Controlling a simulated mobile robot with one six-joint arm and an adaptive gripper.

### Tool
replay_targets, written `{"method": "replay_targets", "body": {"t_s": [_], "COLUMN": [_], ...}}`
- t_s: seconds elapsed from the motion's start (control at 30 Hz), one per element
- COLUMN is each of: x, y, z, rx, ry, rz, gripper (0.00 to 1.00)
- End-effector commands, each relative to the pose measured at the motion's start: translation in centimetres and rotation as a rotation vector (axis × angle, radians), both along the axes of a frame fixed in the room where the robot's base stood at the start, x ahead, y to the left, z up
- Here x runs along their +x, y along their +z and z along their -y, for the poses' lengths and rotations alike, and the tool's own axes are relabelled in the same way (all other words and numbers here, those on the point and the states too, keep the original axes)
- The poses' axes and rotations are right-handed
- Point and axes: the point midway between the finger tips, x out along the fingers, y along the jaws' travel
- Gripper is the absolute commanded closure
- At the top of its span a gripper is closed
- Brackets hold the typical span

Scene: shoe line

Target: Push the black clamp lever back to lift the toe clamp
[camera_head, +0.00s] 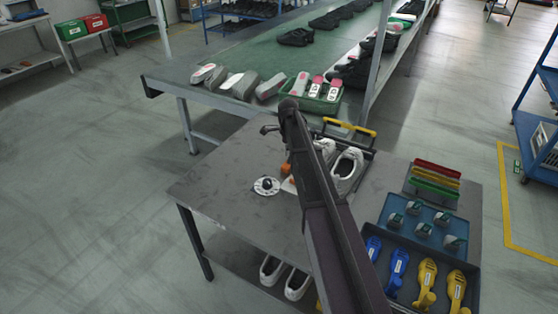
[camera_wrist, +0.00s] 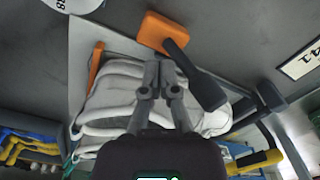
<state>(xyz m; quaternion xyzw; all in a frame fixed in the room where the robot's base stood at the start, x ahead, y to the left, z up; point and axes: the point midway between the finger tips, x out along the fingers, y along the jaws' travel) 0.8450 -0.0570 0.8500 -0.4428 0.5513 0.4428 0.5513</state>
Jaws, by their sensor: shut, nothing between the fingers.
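In the wrist view a black lever (camera_wrist: 204,82) with a thick grip end runs slantwise from beside an orange block (camera_wrist: 162,30). My gripper (camera_wrist: 158,68) is shut and empty, its fingertips just left of the lever. I cannot tell whether they touch it. White shoes (camera_wrist: 110,95) lie below the fingers, partly hidden by them. In the head view a bit of the orange block (camera_head: 287,169) shows beside my dark arm, and a white shoe (camera_head: 347,168) shows to its right. My arm hides the gripper and the lever there.
A second black knob (camera_wrist: 271,96) stands right of the lever. A white disc (camera_head: 266,186) lies on the grey table (camera_head: 225,182), whose left part is clear. At the right are a blue tray (camera_head: 420,210) and a dark tray with blue and yellow tools (camera_head: 397,268).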

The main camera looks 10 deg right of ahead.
Motion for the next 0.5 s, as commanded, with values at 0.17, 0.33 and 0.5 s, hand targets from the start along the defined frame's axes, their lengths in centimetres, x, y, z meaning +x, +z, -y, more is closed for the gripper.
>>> {"method": "replay_targets", "body": {"t_s": [0.17, 0.33, 0.5], "x": [-0.02, -0.23, -0.67], "y": [0.0, 0.0, 0.0], "z": [-0.02, -0.19, -0.58], "rx": [0.0, 0.0, 0.0], "ry": [0.0, 0.0, 0.0], "rz": [0.0, 0.0, 0.0], "gripper": [1.0, 1.0, 1.0]}}
